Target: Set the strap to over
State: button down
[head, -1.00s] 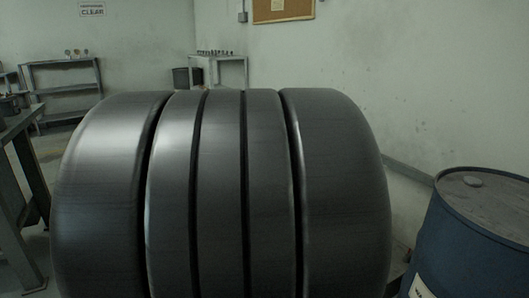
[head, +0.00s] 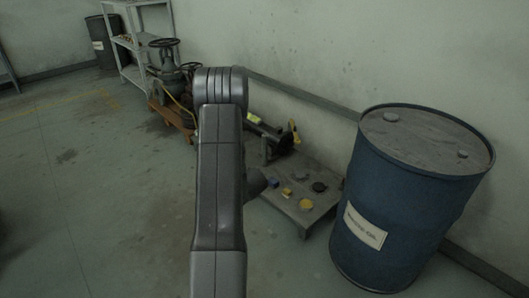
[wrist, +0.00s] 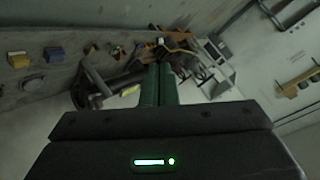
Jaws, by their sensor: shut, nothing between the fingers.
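My gripper shows in the wrist view (wrist: 158,86). Its two green fingers are together and hold nothing. In the head view my own arm stands in front and the fingers are hidden. A gate valve with a dark handwheel (head: 163,43) stands on an orange-brown pallet (head: 172,122) beyond my arm. A thin yellow band (head: 178,101) runs beside the valve; I cannot tell if it is the strap, or how it lies. A thin yellow line (wrist: 180,49) also shows past my fingertips in the wrist view, apart from them as far as I can tell.
A low grey bench (head: 315,211) stands by the wall with small yellow, blue and black pieces. A black, yellow-ended tool (head: 268,135) lies at its far end. A blue drum (head: 400,205) stands at right, a grey shelf (head: 142,42) behind. The floor at left is clear.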

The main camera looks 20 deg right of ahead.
jog(key=s+a+f+m+t+y+p, duration=0.1)
jog(key=f+m+y+p, duration=0.1)
jog(key=f+y, duration=0.2)
jog(key=s+a+f+m+t+y+p, duration=0.1)
jog(key=f+y, duration=0.4)
jog(key=f, duration=0.5)
jog(key=shift+s+a+m+p, duration=0.25)
jog(key=shift+s+m+p, duration=0.35)
jog(key=shift+s+m, duration=0.15)
